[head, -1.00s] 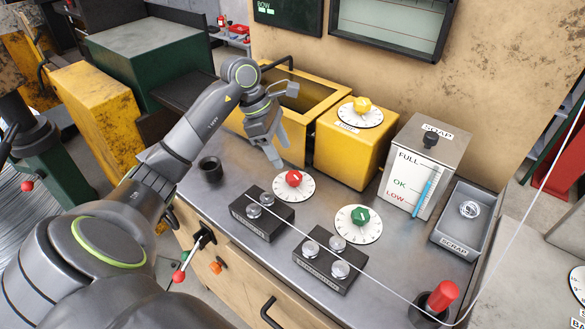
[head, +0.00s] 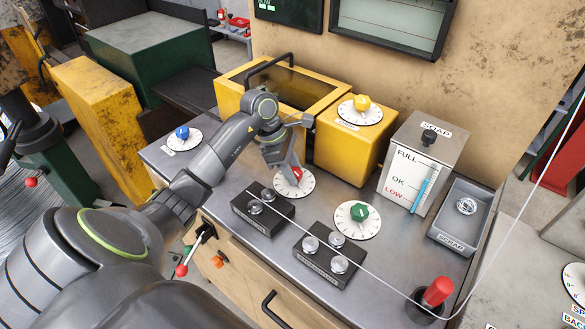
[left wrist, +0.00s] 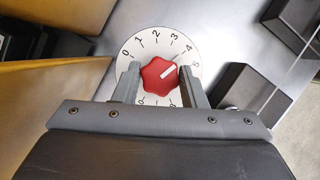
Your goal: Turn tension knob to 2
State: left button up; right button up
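A red knob (left wrist: 160,76) sits on a white numbered dial (left wrist: 150,45) on the bench. Its white mark points between 4 and 5, closer to 4. In the head view the red knob (head: 297,173) is partly covered by my left gripper (head: 290,172). In the left wrist view the fingers of my left gripper (left wrist: 161,85) stand on both sides of the red knob, spread apart and close to it; I cannot tell whether they touch it. No label reading tension is legible on any dial. My right gripper is not in view.
Other dials carry a blue knob (head: 182,132), a green knob (head: 360,212) and a yellow knob (head: 362,102) on a yellow box. Black roller blocks (head: 262,208) with a wire across them stand in front. A soap box (head: 412,170) and scrap tray (head: 449,238) are at right.

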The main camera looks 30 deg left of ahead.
pick_arm(q)
jog(key=c, duration=0.5)
jog(key=shift+f+n+t+b, duration=0.2)
jog(key=shift+n+t+b, duration=0.3)
jog(key=shift+n+b, duration=0.7)
jog(key=n+y+b, duration=0.1)
jog(key=n+b, duration=0.1)
jog(key=shift+s+n+t, duration=0.1)
jog(key=shift+n+t, duration=0.3)
jog(key=n+y+b, duration=0.1)
jog(key=n+b, duration=0.1)
jog(key=n, duration=0.1)
jog(key=shift+d+r+n+t+b, duration=0.1)
jog(key=shift+d+n+t+b, duration=0.05)
jog(key=shift+n+t+b, duration=0.25)
jog(key=shift+r+n+y+b, duration=0.1)
jog(key=shift+n+y+b, duration=0.3)
jog(key=shift+n, duration=0.4)
